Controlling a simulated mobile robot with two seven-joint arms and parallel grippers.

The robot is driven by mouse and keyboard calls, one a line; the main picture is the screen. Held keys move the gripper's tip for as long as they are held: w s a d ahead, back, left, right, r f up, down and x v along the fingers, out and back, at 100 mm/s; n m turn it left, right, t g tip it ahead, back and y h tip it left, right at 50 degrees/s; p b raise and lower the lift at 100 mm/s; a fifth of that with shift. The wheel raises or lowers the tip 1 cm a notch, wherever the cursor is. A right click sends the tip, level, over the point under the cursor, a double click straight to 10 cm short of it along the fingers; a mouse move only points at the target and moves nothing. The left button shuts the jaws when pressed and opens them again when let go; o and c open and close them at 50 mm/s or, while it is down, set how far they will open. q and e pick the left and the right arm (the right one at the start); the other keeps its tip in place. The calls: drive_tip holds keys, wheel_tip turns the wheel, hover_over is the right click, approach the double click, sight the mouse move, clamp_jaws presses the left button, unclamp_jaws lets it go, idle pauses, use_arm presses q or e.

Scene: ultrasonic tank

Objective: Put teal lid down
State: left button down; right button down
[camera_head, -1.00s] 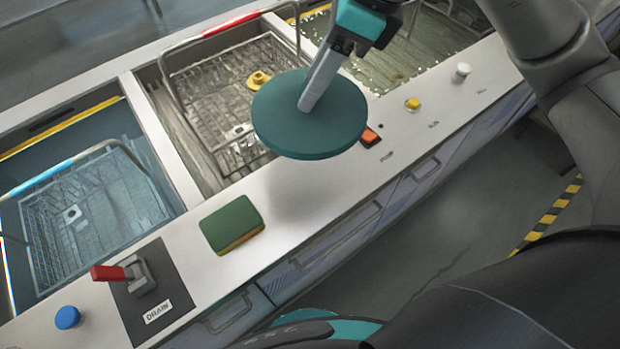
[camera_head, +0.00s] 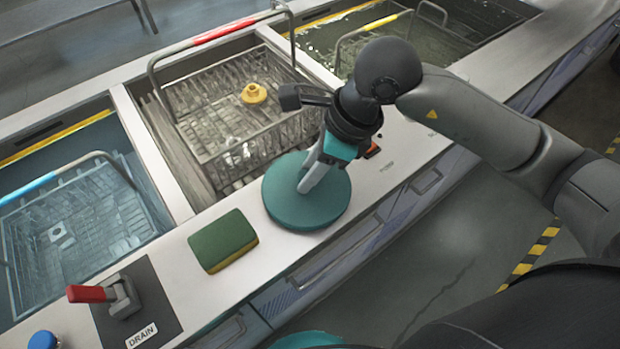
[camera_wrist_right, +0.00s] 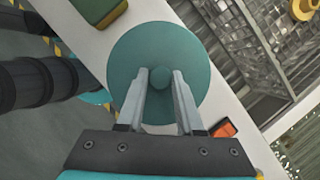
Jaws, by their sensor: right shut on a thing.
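The teal lid (camera_head: 288,212) is a round disc at the front strip of the counter, right of the sponge. It looks level and at or very close to the counter surface; I cannot tell whether it touches. My right gripper (camera_head: 305,186) is over the lid's middle, shut on its knob. In the right wrist view the lid (camera_wrist_right: 130,62) shows from above, with its round knob (camera_wrist_right: 160,78) between the two fingers of my right gripper (camera_wrist_right: 160,84). My left gripper is not in view.
A green and yellow sponge (camera_head: 222,241) lies left of the lid. An orange switch (camera_head: 372,151) is close to the lid's right. Behind is an open tank with a wire basket (camera_head: 215,120) holding a yellow part (camera_head: 254,93). A red-handled drain lever (camera_head: 118,297) stands front left.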

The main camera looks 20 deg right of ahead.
wheel_tip(320, 180, down, 3)
drive_tip(key=shift+r, duration=0.15)
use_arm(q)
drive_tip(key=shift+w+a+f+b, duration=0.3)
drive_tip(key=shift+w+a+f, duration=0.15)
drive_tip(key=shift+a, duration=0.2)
use_arm(e)
drive_tip(key=c, duration=0.5)
unclamp_jaws()
drive_tip(key=shift+c, duration=0.2)
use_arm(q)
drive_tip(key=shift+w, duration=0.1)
